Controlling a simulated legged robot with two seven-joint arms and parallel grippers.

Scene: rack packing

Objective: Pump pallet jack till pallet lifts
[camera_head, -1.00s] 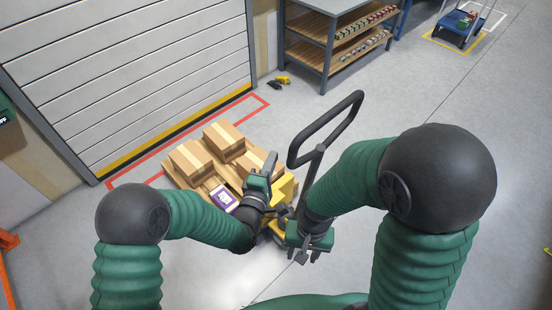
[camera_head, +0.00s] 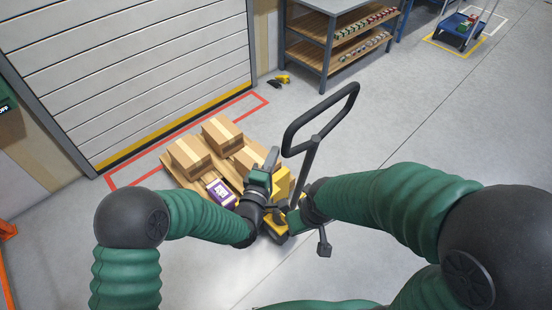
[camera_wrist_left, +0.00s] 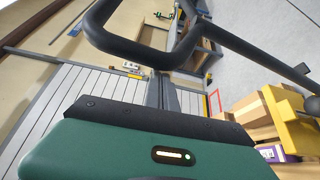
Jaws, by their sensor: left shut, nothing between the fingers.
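The pallet jack has a black loop handle (camera_head: 321,118) on a dark shaft, tilted up and right above its yellow body (camera_head: 282,183). The handle also crosses the left wrist view (camera_wrist_left: 107,40). A wooden pallet (camera_head: 176,176) carries cardboard boxes (camera_head: 222,135) and a purple-and-white box (camera_head: 221,192); its height off the floor is unclear. My left gripper (camera_head: 272,158) is shut and empty, over the yellow body and left of the shaft. My right gripper (camera_head: 297,208) is low beside the shaft, partly hidden by its wrist; its fingers and any contact are unclear.
A dark pedal-like part (camera_head: 324,243) sticks out at the lower right of the jack. A roller door (camera_head: 120,70) and red floor line lie behind the pallet. A shelf rack (camera_head: 330,45) stands at the back, with a blue cart (camera_head: 460,28) to its right. The floor at right is clear.

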